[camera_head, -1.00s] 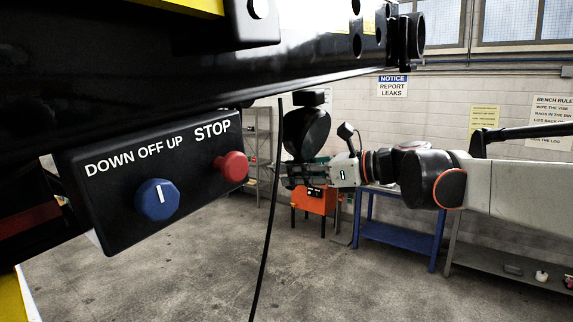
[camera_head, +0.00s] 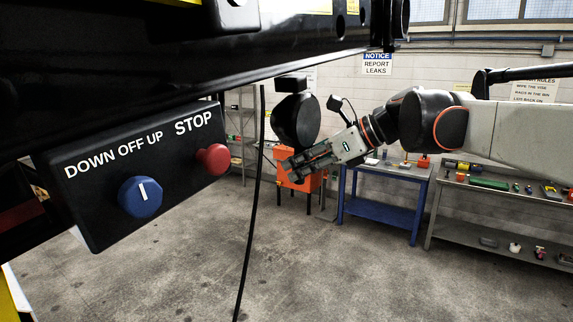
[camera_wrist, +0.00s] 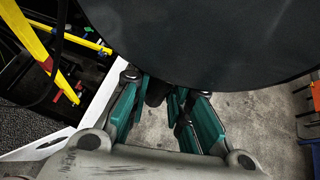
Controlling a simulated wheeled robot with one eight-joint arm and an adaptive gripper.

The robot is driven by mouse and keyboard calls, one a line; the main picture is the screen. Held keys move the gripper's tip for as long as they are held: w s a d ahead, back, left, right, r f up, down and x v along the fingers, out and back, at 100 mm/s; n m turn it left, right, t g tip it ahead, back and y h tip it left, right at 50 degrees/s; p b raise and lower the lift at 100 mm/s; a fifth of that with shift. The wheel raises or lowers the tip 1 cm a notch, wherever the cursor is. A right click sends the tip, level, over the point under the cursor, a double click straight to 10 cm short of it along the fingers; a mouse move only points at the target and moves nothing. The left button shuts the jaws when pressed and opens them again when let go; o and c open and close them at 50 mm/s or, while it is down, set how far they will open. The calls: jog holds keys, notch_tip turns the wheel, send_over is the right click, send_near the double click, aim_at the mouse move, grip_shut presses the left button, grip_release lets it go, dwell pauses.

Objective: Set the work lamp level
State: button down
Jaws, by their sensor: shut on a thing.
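The work lamp (camera_head: 297,122) is a black round head hanging from a small bracket under the black beam. In the head view it stands near upright; I cannot tell whether it is exactly level. My gripper (camera_head: 287,168) reaches in from the right, slanting down to the left, with its fingers at the lamp's lower edge. In the wrist view the lamp (camera_wrist: 205,35) fills the top as a large dark disc. The teal fingers of my gripper (camera_wrist: 158,98) are closed around a small dark part below the disc, mostly hidden between them.
A black control box (camera_head: 140,170) with a blue knob and red stop button is at the left. A black cable (camera_head: 252,200) hangs between box and lamp. An orange cabinet (camera_head: 297,152), blue table (camera_head: 380,212) and grey bench (camera_head: 500,240) stand behind. The floor is clear.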

jog(key=c, duration=1.4)
grip_release()
jog(key=shift+c, duration=0.2)
jog(key=shift+d+r, duration=0.1)
jog(key=v, duration=0.7)
jog(key=shift+s, duration=0.1)
